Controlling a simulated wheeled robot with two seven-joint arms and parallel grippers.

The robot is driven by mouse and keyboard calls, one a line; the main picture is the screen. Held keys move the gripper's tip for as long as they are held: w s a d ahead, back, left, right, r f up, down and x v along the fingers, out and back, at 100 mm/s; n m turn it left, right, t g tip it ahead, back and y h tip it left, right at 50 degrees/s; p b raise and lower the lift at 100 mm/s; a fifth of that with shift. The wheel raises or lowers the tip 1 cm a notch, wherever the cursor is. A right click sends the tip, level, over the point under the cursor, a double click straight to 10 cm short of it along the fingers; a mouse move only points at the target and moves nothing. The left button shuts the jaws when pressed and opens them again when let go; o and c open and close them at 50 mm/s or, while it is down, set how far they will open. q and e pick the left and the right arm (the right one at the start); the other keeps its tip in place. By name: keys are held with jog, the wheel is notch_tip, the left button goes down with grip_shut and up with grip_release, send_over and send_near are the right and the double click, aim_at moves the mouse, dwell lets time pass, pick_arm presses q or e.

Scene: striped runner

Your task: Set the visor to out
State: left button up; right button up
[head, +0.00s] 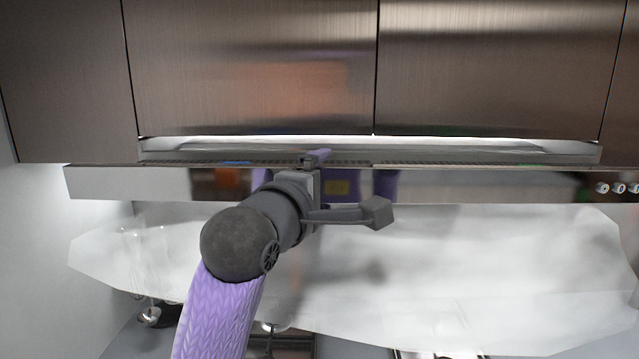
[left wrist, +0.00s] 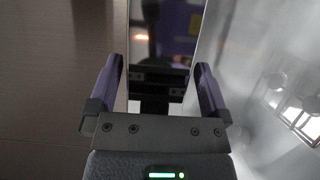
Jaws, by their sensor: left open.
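The visor (head: 470,184) is a long, shiny metal strip under the wall cabinets, running across the head view. My left gripper (head: 317,158) is at the middle of the visor, its arm coming up from below and hiding part of the strip. In the left wrist view the two purple fingers (left wrist: 158,75) are apart, with the reflective visor face (left wrist: 168,30) showing between them. I cannot tell whether either finger touches the visor. My right gripper is in neither view.
Brown metal cabinet doors (head: 250,65) are above the visor. Several round knobs (head: 619,188) are at its right end. A pale backsplash (head: 480,260) lies below. Glasses (head: 145,245) stand at lower left. The space before the visor's right half looks clear.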

pick_arm(q)
jog(key=b+v, duration=0.2)
jog(key=v, duration=0.8)
